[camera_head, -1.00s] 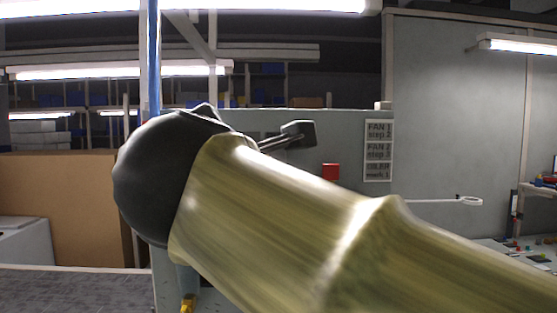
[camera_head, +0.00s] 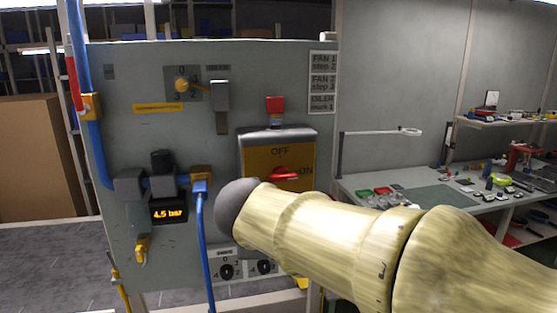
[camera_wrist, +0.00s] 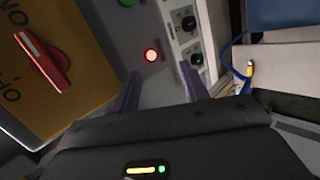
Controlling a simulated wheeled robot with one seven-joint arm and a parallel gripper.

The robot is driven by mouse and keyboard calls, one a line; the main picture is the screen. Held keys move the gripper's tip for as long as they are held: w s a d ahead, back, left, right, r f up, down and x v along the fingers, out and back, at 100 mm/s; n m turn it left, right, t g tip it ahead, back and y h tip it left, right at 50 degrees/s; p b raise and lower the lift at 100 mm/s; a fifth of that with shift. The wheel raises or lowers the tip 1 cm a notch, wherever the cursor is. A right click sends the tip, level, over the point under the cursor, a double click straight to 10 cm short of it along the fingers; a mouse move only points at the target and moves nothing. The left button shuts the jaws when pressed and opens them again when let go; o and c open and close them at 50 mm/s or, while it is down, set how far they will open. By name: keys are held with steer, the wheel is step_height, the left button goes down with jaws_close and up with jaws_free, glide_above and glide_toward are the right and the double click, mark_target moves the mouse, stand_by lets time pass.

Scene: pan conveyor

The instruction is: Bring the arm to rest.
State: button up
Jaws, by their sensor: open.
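My gripper (camera_wrist: 158,92) shows in the wrist view with its two dark fingers apart and nothing between them. It faces the lower part of a grey control panel (camera_head: 125,80), near a lit red lamp (camera_wrist: 151,55) and the dark rotary knobs (camera_wrist: 188,23). I cannot tell whether the fingers touch the panel. In the head view my pale yellow arm reaches in from the lower right to the panel, and its dark rounded joint hides the gripper.
The panel carries a yellow switch box (camera_head: 254,158) with a red handle (camera_head: 285,173), a pressure display (camera_head: 169,213) reading 4.5 bar and a blue hose (camera_head: 203,240). A cluttered workbench (camera_head: 365,180) stands at right.

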steer(key=s+d+f+m+g+p, duration=0.1)
steer(key=s+d+f+m+g, duration=0.2)
steer(key=s+d+f+m, duration=0.3)
steer(key=s+d+f+m+g+p, duration=0.1)
steer(key=s+d+f+m+g, duration=0.3)
steer(key=d+f+m, duration=0.8)
step_height(320, 180, down, 6)
steer(key=shift+s+d+f, duration=0.1)
steer(key=shift+s+d, duration=0.7)
steer(key=shift+s, duration=0.25)
